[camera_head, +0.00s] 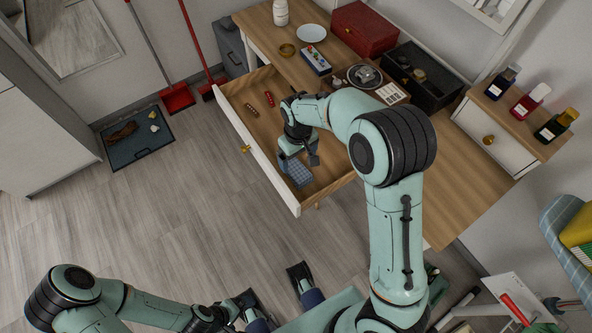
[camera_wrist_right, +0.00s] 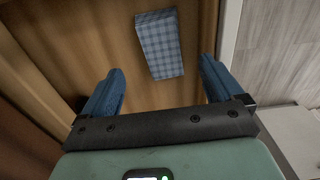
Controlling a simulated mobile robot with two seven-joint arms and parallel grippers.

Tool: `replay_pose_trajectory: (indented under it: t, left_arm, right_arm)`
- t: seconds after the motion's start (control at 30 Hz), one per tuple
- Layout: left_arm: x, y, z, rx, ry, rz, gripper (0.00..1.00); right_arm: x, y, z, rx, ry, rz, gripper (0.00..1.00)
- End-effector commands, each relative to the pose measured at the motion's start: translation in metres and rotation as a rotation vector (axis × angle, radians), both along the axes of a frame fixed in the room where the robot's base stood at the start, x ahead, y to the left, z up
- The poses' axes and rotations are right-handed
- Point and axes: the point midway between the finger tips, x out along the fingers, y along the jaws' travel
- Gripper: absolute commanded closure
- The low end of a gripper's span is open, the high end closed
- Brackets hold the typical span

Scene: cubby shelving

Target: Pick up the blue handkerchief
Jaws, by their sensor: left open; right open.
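The blue checked handkerchief (camera_head: 299,175) lies folded in a rectangle on the floor of the open wooden drawer (camera_head: 240,126), near the drawer's front right corner. My right gripper (camera_head: 298,160) is inside the drawer area, open and empty, just beside the handkerchief. In the right wrist view the handkerchief (camera_wrist_right: 160,43) lies ahead of the two blue fingers (camera_wrist_right: 160,88), slightly tilted, with bare drawer wood between it and the gripper. My left gripper (camera_head: 242,303) is open at the bottom of the head view, low and far from the drawer.
Two small red items (camera_head: 263,99) lie deeper in the drawer. The drawer's white front panel (camera_head: 256,159) stands close to the handkerchief. Open floor lies to the left.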

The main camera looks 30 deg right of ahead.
Motion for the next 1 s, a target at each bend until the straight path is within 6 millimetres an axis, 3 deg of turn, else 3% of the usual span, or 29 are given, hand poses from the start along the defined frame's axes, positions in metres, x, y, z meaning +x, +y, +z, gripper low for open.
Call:
replay_pose_trajectory:
  t: [0.1,0.27,0.6,0.87,0.93,1.0]
  left_arm:
    - [0.001,0.000,-0.003,0.000,-0.004,0.000,0.04]
    - [0.002,0.000,-0.004,0.000,-0.006,0.001,0.04]
    - [0.005,0.000,-0.011,0.001,-0.018,0.003,0.04]
    - [0.005,0.000,-0.011,0.002,-0.020,0.003,0.04]
    - [0.005,0.000,-0.011,0.002,-0.020,0.003,0.04]
    - [0.005,0.000,-0.011,0.002,-0.020,0.003,0.04]
  right_arm:
    - [0.000,0.000,-0.016,0.000,0.002,-0.002,0.06]
    - [0.000,0.000,-0.025,0.000,0.000,-0.001,0.06]
    - [0.000,0.002,-0.070,0.000,0.002,-0.001,0.06]
    - [0.000,0.003,-0.072,0.000,-0.001,-0.001,0.06]
    - [0.000,0.003,-0.072,0.000,-0.001,-0.001,0.23]
    - [0.000,0.003,-0.072,0.000,-0.001,-0.001,0.45]
